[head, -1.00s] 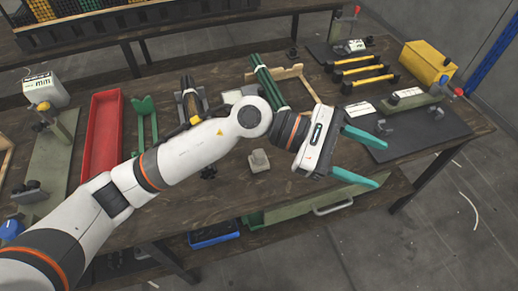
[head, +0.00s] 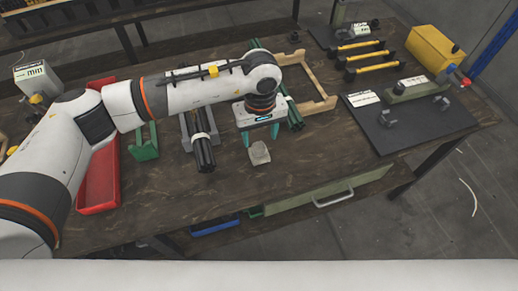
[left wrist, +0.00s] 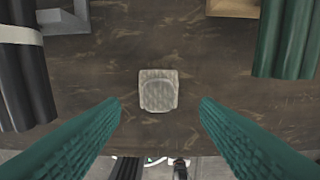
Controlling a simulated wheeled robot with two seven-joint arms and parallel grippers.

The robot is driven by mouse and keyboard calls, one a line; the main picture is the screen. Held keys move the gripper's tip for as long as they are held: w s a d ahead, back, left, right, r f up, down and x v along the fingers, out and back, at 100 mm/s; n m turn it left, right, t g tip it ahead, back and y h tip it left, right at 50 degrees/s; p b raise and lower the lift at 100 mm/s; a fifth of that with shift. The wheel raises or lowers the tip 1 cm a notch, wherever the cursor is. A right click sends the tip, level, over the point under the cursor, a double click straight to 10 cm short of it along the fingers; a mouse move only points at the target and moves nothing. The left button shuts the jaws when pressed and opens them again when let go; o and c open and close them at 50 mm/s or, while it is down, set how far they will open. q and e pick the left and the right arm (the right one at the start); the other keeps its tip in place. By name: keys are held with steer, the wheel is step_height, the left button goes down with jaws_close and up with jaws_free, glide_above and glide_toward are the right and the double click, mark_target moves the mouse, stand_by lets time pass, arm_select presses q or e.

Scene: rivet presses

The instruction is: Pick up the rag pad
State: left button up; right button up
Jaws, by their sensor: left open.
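The rag pad (head: 259,153) is a small pale grey, squarish pad lying on the dark wooden bench near its front edge. In the left wrist view the rag pad (left wrist: 158,91) sits in the middle, between and beyond the green fingers. My left gripper (head: 261,134) points down just behind and above it in the head view. Its two green fingers are spread apart with nothing between them. The fingers appear apart from the pad. My right gripper is not in view.
A bundle of black rods (head: 203,150) lies left of the pad, and green rods (head: 293,112) lie close to its right. A wooden frame (head: 322,104) stands behind those. A green holder (head: 143,142) and red tray (head: 98,185) are further left.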

mark_target(259, 146)
arm_select(q)
step_height(259, 146, down, 5)
steer(key=shift+s+a+r+p, duration=0.1)
steer(key=shift+p, duration=0.65)
steer(key=shift+f, duration=0.4)
jaws_close()
step_height(259, 146, up, 10)
steer(key=shift+r+b, duration=0.1)
steer(key=shift+b, duration=0.75)
